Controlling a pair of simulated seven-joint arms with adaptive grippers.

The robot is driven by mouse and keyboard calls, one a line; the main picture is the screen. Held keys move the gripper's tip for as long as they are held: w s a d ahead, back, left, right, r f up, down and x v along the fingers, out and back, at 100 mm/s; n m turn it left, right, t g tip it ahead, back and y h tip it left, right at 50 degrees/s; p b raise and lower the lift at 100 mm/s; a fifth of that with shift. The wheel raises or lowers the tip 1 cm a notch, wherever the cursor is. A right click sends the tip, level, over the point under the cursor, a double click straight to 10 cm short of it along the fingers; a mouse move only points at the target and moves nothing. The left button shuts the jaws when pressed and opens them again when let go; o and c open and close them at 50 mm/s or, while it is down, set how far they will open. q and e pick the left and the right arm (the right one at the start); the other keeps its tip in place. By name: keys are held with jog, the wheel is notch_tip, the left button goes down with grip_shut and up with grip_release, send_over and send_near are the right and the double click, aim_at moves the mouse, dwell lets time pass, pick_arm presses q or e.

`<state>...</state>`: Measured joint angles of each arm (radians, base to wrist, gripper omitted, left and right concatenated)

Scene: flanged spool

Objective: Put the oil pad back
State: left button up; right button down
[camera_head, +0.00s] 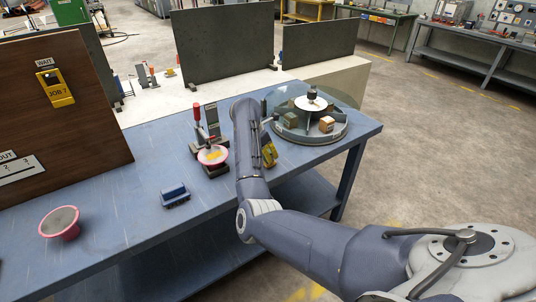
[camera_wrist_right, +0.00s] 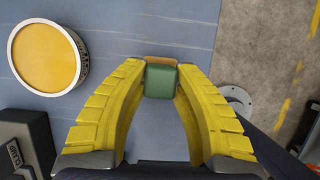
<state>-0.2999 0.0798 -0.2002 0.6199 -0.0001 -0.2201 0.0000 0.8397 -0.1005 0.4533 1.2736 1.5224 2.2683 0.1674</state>
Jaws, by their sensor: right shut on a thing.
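My right gripper (camera_wrist_right: 160,78) is shut on a small green block with a tan edge (camera_wrist_right: 160,83), which looks like the oil pad. In the head view this gripper (camera_head: 268,152) is low over the blue table, mostly behind my arm, and the pad cannot be made out. The round carousel (camera_head: 312,137) stands just right of it, with a tan block (camera_head: 327,124) and other blocks in its compartments. A pink spool with a yellow face (camera_head: 212,155) sits at the red-handled clamp (camera_head: 198,128), left of the gripper. My left gripper is not in view.
A brown board (camera_head: 60,110) with a yellow job tag stands at left. Dark upright panels (camera_head: 228,45) stand behind the carousel. The table's front middle is clear.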

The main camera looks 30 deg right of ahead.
jog(key=c, duration=2.2)
grip_release()
jog(key=shift+f, duration=0.1)
jog(key=c, duration=1.1)
grip_release()
jog(key=v, duration=1.2)
